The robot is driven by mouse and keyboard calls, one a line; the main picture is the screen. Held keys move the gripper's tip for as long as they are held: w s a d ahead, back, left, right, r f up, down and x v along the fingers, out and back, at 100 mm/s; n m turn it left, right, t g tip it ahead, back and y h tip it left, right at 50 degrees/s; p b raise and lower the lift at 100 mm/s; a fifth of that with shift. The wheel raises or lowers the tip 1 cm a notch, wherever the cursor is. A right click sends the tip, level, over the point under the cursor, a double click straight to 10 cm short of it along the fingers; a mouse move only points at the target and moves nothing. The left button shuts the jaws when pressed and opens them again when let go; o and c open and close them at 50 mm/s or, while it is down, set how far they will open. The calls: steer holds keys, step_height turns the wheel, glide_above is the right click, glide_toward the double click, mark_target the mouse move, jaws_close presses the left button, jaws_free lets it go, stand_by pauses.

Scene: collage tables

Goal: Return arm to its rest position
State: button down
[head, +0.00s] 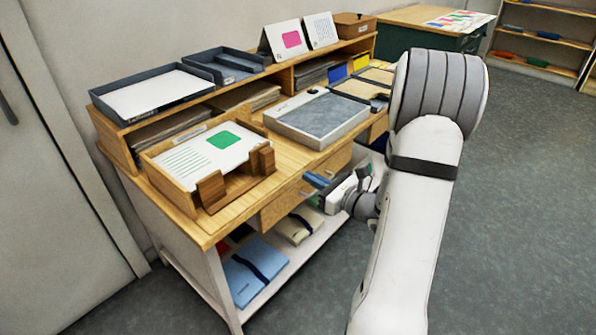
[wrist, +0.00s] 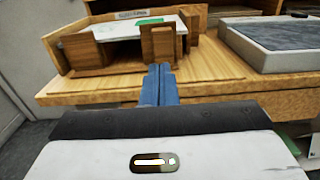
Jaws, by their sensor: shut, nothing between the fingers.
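My gripper (head: 316,181) is in front of the wooden desk's (head: 291,188) front edge, at about the height of its drawers. Its blue fingers are together with nothing between them. In the wrist view my gripper (wrist: 160,72) points at the desk's front edge, with a wooden tray (wrist: 72,55) beyond it. My white arm (head: 412,225) reaches down the right of the head view and bends back toward the desk. The tray (head: 182,198) holds a white sheet with a green patch (head: 210,150).
A grey-topped device (head: 318,118) stands on the desk, right of the tray. Dark trays (head: 150,92) and two cards (head: 283,41) sit on the upper shelf. Folders (head: 252,270) lie on the lower shelf. Open grey floor (head: 520,220) lies to the right.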

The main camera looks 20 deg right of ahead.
steer(key=s+a+r+n+g+y+p, duration=0.1)
steer(key=s+a+r+n+g+p, duration=0.35)
steer(key=s+a+n+g, duration=0.35)
steer(key=s+a+r+n+g+y+p, duration=0.1)
steer(key=s+a+r+n+g+p, duration=0.2)
steer(key=s+a+r+n+g, duration=0.5)
steer(key=s+d+r+n+t+h+p, duration=0.2)
steer(key=s+r+n+h+p, duration=0.3)
steer(key=n+h, duration=0.5)
steer(key=d+r+n, duration=0.1)
steer(key=n, duration=0.3)
steer(key=shift+d+t, duration=0.3)
steer(key=shift+t, duration=0.1)
